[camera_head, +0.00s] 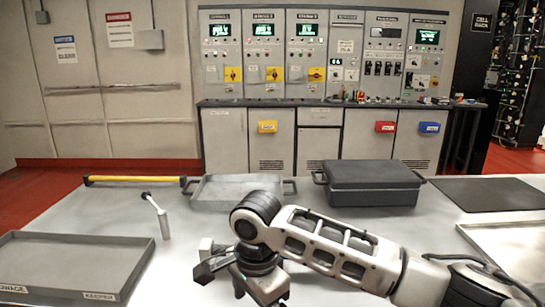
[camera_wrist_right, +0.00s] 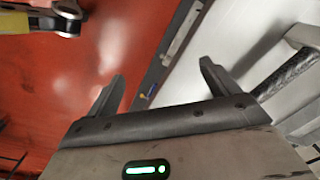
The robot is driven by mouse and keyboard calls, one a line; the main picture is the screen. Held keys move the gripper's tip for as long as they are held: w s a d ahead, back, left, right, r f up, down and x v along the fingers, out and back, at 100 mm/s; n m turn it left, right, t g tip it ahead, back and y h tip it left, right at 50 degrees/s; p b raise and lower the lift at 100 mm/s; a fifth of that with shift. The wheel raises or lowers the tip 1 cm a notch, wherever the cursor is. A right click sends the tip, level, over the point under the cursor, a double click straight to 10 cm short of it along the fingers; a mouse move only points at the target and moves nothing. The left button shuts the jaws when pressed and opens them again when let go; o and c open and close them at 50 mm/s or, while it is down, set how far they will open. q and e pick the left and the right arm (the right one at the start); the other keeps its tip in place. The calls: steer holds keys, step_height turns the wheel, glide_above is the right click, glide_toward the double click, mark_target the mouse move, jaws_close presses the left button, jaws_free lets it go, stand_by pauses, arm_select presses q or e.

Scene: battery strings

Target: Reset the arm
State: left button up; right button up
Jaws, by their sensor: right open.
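My right arm (camera_head: 340,250) reaches in from the right of the head view, bent over the table (camera_head: 190,262). Its gripper (camera_head: 215,262) hangs near the front middle of the table. In the right wrist view the right gripper (camera_wrist_right: 160,88) has its two dark fingers spread apart with nothing between them. Beyond the fingers are the red floor (camera_wrist_right: 60,85) and a dark table edge (camera_wrist_right: 172,50). My left gripper does not show in either view.
A grey tray (camera_head: 75,262) lies front left. A small white tool with a dark head (camera_head: 160,215) stands left of the gripper. Behind are a yellow bar (camera_head: 135,181), a shallow grey tray (camera_head: 240,190), a dark lidded case (camera_head: 370,182) and a black mat (camera_head: 490,194).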

steer(key=s+a+f+n+t+y, duration=0.2)
steer(key=s+a+f+n+y, duration=0.5)
steer(key=f, duration=0.3)
steer(key=s+d+f+n+t+h, duration=0.2)
steer(key=s+d+f+t, duration=0.1)
steer(key=d, duration=0.9)
steer(key=s+d+f+n+t+h, duration=0.2)
steer(key=s+d+t, duration=0.3)
steer(key=d, duration=0.6)
steer(key=shift+s+d+f+n, duration=0.35)
steer(key=shift+s+f+n, duration=0.25)
steer(key=shift+n, duration=0.1)
